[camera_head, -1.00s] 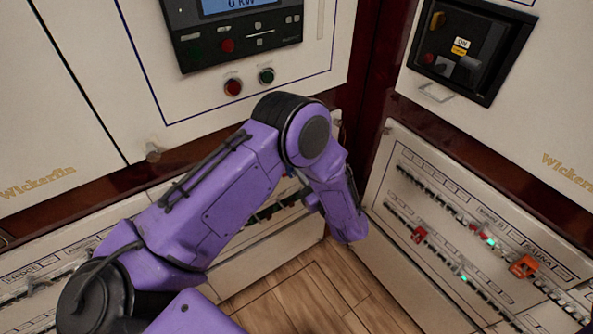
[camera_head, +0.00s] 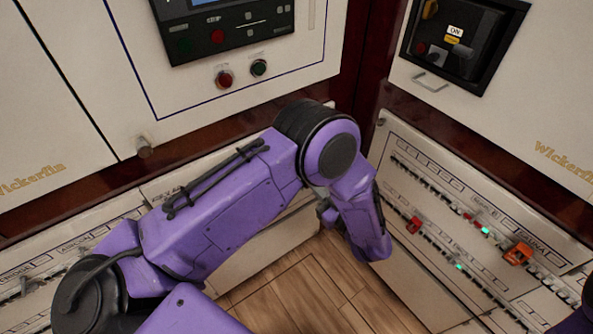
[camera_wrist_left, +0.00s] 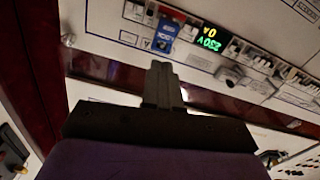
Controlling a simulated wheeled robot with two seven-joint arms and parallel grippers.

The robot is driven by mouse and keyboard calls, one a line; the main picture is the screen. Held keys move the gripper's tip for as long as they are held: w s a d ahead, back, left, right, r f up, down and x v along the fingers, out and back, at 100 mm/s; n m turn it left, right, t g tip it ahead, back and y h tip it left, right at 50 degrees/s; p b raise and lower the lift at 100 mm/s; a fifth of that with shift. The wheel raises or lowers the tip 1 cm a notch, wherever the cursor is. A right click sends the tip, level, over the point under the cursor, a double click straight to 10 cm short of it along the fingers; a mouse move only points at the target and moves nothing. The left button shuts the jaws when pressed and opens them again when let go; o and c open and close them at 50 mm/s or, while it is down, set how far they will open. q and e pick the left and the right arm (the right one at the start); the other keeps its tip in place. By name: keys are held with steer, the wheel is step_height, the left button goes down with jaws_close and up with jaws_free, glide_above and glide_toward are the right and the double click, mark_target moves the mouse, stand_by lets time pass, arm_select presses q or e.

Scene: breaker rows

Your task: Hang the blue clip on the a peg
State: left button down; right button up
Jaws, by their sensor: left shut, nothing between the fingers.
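The blue clip (camera_wrist_left: 164,36) sits on a breaker row at the top of the left wrist view. It is not distinguishable in the head view. My left gripper (camera_wrist_left: 162,68) is shut with nothing between its fingers, its tips pointing at the panel just below the clip in the picture; the two look apart. In the head view my left arm hides much of the left breaker panel, and the fingers cannot be made out clearly. A small peg-like knob (camera_head: 145,148) stands on the left cabinet; I cannot tell which peg is the a peg. My right gripper is out of view.
A lit voltage display (camera_wrist_left: 215,40) is beside the blue clip. On the right panel are a red clip (camera_head: 414,225) and an orange clip (camera_head: 517,254). A switch box (camera_head: 462,45) and red and green buttons (camera_head: 241,73) are above. Wooden floor (camera_head: 300,295) is clear.

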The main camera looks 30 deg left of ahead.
arm_select(q)
steer(key=shift+v, duration=2)
